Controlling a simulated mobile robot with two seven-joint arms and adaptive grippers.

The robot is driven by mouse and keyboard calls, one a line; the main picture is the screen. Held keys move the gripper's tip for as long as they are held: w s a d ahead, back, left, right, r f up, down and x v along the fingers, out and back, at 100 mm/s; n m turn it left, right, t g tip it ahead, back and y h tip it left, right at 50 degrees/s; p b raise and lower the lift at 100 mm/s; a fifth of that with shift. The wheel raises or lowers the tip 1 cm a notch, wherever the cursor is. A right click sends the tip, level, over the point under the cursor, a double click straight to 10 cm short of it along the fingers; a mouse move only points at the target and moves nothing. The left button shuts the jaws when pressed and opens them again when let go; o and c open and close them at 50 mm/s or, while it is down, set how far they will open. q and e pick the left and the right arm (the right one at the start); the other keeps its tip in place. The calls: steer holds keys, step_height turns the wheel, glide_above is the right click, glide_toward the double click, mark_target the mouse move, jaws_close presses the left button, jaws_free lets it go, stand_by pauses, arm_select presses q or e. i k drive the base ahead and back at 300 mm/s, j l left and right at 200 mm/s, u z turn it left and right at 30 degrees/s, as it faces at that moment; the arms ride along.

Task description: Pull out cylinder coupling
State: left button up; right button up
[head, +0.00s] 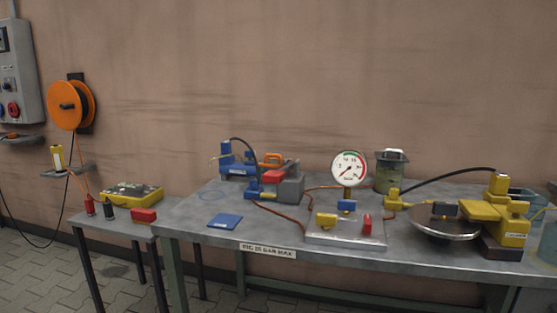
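Neither of my grippers is in the head view. I cannot tell for sure which part is the cylinder coupling. A yellow block (499,184) stands on the yellow caliper unit (483,212) at the right of the metal workbench (200,230). A black hose (447,176) arches from this block to a yellow fitting (393,198) beside the gauge plate. At the left of the bench, a blue pump-like unit (237,164) has a black hose and a blue fitting (253,190) in front.
A round pressure gauge (348,169) stands on a metal plate (345,233) with a yellow handle (326,219) and red knob (367,224). A side table (120,223) holds a yellow device (132,193). An orange reel (72,105) hangs on the wall.

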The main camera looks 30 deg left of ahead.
mark_target(225, 147)
steer(key=u, duration=1.2)
steer(key=i+j, duration=0.2)
steer(key=j, duration=0.3)
steer(key=i+j, duration=0.15)
steer(key=j, duration=0.4)
steer(key=i+j, duration=0.2)
steer(key=j, duration=0.3)
steer(key=i+j+z, duration=0.1)
steer(key=j, duration=0.45)
steer(key=i+j, duration=0.25)
steer(key=j, duration=0.3)
steer(key=i+j, duration=0.15)
steer(key=j, duration=0.35)
steer(key=i+j, duration=0.15)
steer(key=j, duration=0.4)
steer(key=i+j+z, duration=0.1)
steer(key=j, duration=0.45)
steer(key=i+l, duration=0.35)
